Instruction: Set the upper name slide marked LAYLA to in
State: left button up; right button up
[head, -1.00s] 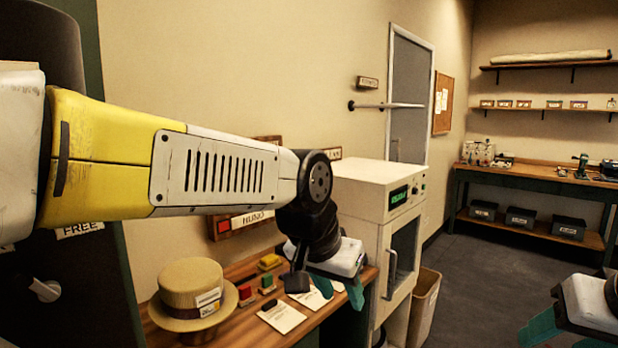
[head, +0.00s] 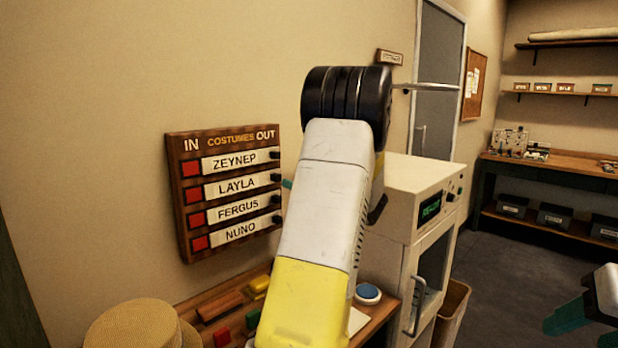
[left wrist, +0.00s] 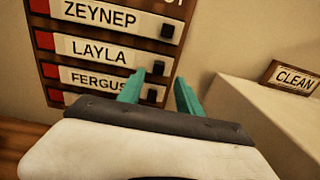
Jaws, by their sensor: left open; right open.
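The LAYLA name slide (head: 237,187) is a white plate with a black knob at its right end, second from top on the brown board (head: 222,136) marked IN and OUT. It sits toward OUT, with red showing at its left. It also shows in the left wrist view (left wrist: 98,51). My left gripper (left wrist: 158,90) is open and empty, its teal fingertips just below and around the LAYLA knob's right side; contact cannot be told. In the head view my arm hides most of it. My right gripper (head: 590,326) is open and empty at the lower right.
ZEYNEP (head: 235,161) is above, FERGUS (head: 238,210) and NUNO (head: 240,231) below, all toward OUT. A straw hat (head: 135,325) and small blocks lie on the shelf beneath. A white cabinet (head: 400,190) stands right of the board, close to my left gripper.

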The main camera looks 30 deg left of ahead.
aim_at(279, 177)
pick_arm(q)
jog(key=x, duration=0.7)
jog(key=shift+a+f, duration=0.1)
jog(key=shift+a, duration=0.05)
jog(key=shift+c, duration=0.2)
grip_shut()
dwell(1.0)
